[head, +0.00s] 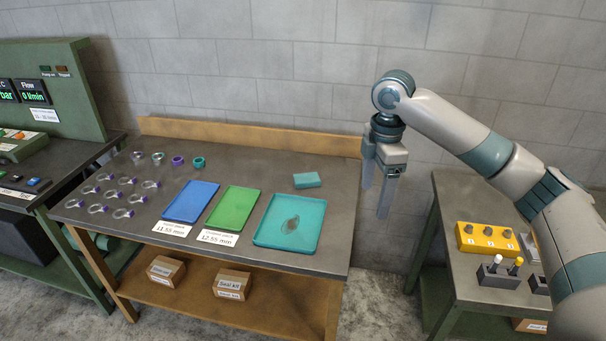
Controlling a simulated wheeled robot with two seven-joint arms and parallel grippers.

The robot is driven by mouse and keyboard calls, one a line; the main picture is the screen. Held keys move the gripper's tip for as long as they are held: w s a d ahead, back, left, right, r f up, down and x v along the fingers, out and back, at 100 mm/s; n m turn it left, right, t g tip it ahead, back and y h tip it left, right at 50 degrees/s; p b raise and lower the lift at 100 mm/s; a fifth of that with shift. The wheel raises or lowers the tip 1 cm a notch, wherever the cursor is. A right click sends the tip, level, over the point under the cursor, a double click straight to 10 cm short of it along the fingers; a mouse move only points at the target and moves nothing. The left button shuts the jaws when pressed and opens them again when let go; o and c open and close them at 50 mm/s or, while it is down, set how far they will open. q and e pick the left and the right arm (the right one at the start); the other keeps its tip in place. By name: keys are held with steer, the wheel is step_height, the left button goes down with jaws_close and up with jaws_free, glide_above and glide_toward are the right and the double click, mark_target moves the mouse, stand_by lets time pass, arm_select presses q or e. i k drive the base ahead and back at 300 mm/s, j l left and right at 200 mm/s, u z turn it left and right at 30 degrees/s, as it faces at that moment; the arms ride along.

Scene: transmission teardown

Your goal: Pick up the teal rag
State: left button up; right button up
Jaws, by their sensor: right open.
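The teal rag (307,180) looks like a small folded block and lies flat on the grey workbench top, behind the teal tray and near the bench's right end. My right gripper (376,202) hangs fingers-down to the right of the rag, by the bench's right end. It is open, with nothing between its fingers, and apart from the rag. My left gripper is not in view.
A low wooden backboard (250,134) runs along the rear edge. A side table (462,203) at right carries a yellow block (486,239).

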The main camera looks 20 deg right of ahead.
mark_target(312, 179)
steer(key=i, duration=1.45)
